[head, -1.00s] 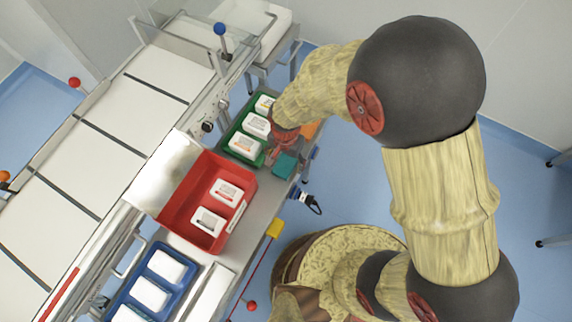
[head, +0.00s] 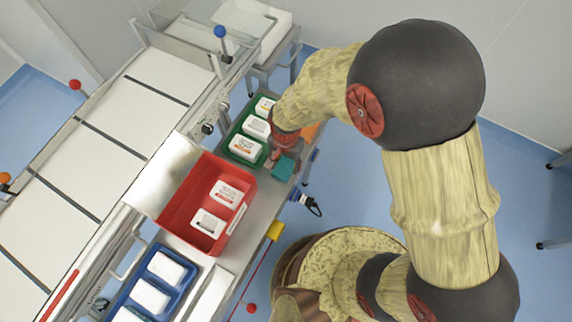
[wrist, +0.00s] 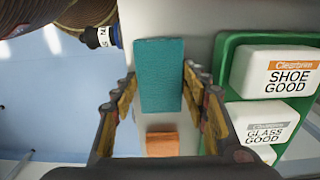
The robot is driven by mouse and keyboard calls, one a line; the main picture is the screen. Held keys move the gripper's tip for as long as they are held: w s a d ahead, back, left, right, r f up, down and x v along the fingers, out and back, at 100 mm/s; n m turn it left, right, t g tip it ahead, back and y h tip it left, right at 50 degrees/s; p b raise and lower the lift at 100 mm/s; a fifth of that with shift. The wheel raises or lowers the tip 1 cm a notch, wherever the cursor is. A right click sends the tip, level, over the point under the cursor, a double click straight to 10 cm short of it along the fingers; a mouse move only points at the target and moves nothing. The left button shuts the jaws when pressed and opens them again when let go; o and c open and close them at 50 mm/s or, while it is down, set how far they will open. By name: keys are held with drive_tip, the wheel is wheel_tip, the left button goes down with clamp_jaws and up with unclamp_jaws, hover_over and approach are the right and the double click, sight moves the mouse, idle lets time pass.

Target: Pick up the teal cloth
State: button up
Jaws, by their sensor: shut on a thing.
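The teal cloth (head: 283,168) is a small folded rectangle on the grey metal shelf, beside the green tray. In the wrist view the teal cloth (wrist: 160,75) lies between the two fingers of my gripper (wrist: 160,85). The gripper is shut on the cloth, with one finger along each long side. In the head view my gripper (head: 283,150) is at the cloth and partly hidden by my wrist. I cannot tell whether the cloth touches the shelf or is slightly raised.
An orange cloth (wrist: 162,144) lies near the teal one. The green tray (head: 235,155) holds several white packs. A red tray (head: 180,205) with two packs and a blue tray (head: 186,290) stand further along the shelf. A black-tipped connector (head: 312,206) sticks out at the shelf edge.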

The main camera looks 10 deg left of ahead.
sight(286, 167)
drive_tip(key=shift+r+p, duration=0.3)
drive_tip(key=shift+r, duration=0.15)
drive_tip(key=r+p, duration=0.2)
drive_tip(key=r, duration=0.1)
drive_tip(key=shift+s+r, duration=0.25)
drive_tip(key=shift+s, duration=0.15)
drive_tip(key=s+d+r+p, duration=0.1)
drive_tip(key=s+r+p, duration=0.1)
drive_tip(key=s+r, duration=0.2)
drive_tip(key=s+d+r+p, duration=0.1)
drive_tip(key=s+r+p, duration=0.2)
drive_tip(key=s, duration=0.6)
drive_tip(key=shift+d+r, duration=0.35)
drive_tip(key=shift+r, duration=0.45)
drive_tip(key=o, duration=0.5)
drive_tip(key=shift+w, duration=0.1)
drive_tip(key=c, duration=0.5)
